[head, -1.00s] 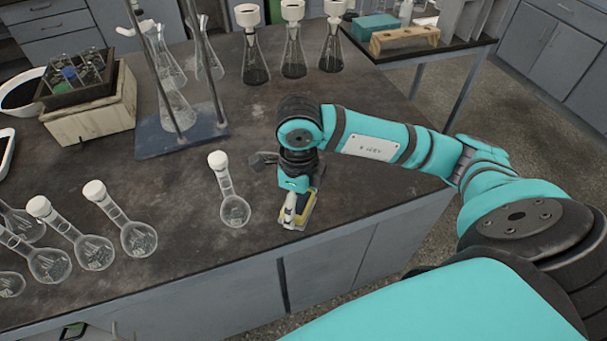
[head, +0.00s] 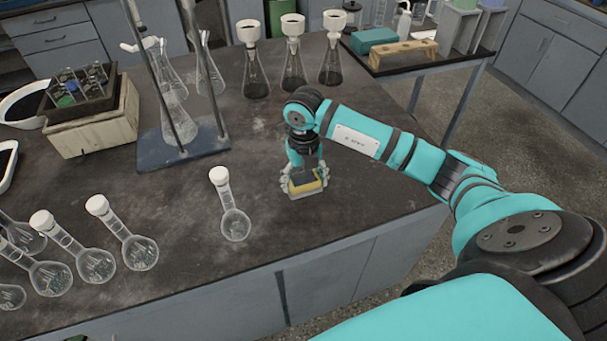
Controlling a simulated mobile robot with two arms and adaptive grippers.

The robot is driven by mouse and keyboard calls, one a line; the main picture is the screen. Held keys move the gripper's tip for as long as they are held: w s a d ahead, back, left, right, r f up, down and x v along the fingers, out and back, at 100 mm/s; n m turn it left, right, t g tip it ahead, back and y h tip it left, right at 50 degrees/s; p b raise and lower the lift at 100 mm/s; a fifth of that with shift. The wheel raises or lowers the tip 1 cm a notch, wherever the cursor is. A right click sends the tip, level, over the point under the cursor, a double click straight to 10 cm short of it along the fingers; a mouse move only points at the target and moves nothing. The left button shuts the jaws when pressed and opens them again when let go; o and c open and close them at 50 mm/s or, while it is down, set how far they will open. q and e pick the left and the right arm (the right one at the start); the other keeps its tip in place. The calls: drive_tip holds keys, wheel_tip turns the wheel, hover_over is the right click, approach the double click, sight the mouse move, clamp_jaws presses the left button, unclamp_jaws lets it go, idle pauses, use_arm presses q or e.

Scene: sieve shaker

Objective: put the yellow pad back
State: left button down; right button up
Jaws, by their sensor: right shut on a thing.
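The yellow pad (head: 307,187) is a small yellow block with a dark top, on the bench right of the nearest single flask. My right gripper (head: 305,182) points down over it, with its pale fingers at the pad's sides, shut on it. The pad is at or just above the bench top; I cannot tell whether it touches. My left gripper is not in view.
A round-bottom flask with a white stopper (head: 233,215) stands close left of the pad. Several similar flasks (head: 96,265) are at the front left. A stand with a blue base (head: 184,150) and conical flasks (head: 293,72) are behind. The bench (head: 385,190) is clear to the right.

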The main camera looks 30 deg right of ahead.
sight(303, 176)
drive_tip(key=w+d, duration=0.2)
drive_tip(key=w, duration=0.1)
drive_tip(key=shift+w+f, duration=0.1)
drive_tip(key=shift+f, duration=0.05)
wheel_tip(303, 176, down, 3)
drive_tip(key=shift+r+p, duration=0.2)
drive_tip(key=shift+p, duration=0.5)
drive_tip(key=shift+f, duration=0.5)
drive_tip(key=shift+f, duration=0.1)
drive_tip(key=o, duration=0.7)
drive_tip(key=shift+f, duration=0.1)
drive_tip(key=o, duration=0.5)
drive_tip(key=shift+c, duration=0.2)
